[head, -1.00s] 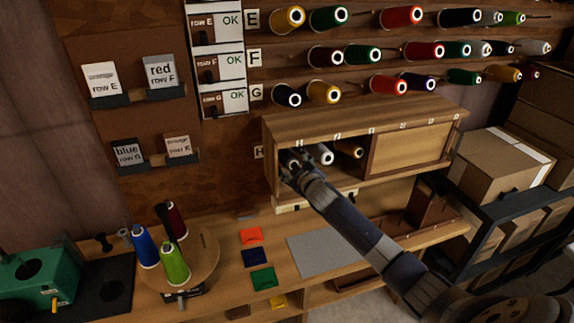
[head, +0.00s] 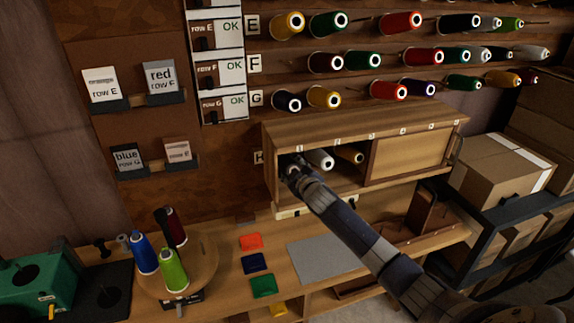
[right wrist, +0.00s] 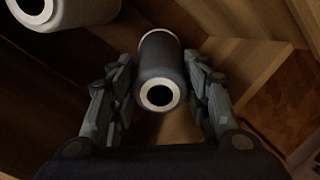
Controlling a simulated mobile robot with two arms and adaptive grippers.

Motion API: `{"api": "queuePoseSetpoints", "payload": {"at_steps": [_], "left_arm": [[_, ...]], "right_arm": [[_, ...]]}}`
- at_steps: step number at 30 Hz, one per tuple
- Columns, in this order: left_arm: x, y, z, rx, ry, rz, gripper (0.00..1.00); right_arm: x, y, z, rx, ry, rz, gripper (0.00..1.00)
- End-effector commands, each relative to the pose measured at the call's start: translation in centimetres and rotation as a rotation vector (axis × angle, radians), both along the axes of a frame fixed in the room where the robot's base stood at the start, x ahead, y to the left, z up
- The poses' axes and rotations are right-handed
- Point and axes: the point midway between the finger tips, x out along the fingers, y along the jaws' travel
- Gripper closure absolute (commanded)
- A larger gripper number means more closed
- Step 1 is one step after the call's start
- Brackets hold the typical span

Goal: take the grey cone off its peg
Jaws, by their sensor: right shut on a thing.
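A dark grey cone (right wrist: 160,75) with a pale end ring sits between the two fingers of my right gripper (right wrist: 160,92) in the right wrist view. The fingers are shut on its sides. In the head view the right gripper (head: 292,166) reaches into the left, open part of the wooden cabinet (head: 365,122) and mostly covers this cone. Its peg is hidden, so I cannot tell how far along it the cone sits. My left gripper is not in view.
A closed panel (head: 410,152) covers the right part. Rows of cones hang above. A turntable (head: 204,262) with several cones stands lower left.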

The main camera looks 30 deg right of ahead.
Motion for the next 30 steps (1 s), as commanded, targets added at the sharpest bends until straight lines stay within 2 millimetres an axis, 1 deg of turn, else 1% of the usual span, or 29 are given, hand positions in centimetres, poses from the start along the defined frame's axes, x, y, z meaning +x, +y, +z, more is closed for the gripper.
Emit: {"api": "queuePoseSetpoints", "payload": {"at_steps": [1,6,30], "left_arm": [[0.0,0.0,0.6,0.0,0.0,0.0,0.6],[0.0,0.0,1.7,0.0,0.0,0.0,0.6],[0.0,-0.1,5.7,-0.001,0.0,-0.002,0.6]], "right_arm": [[-0.4,0.1,0.2,0.002,0.003,0.0,0.77],[-1.8,0.5,0.5,0.001,0.005,0.001,0.77],[-7.9,1.9,1.8,0.001,0.005,-0.001,0.77]]}}
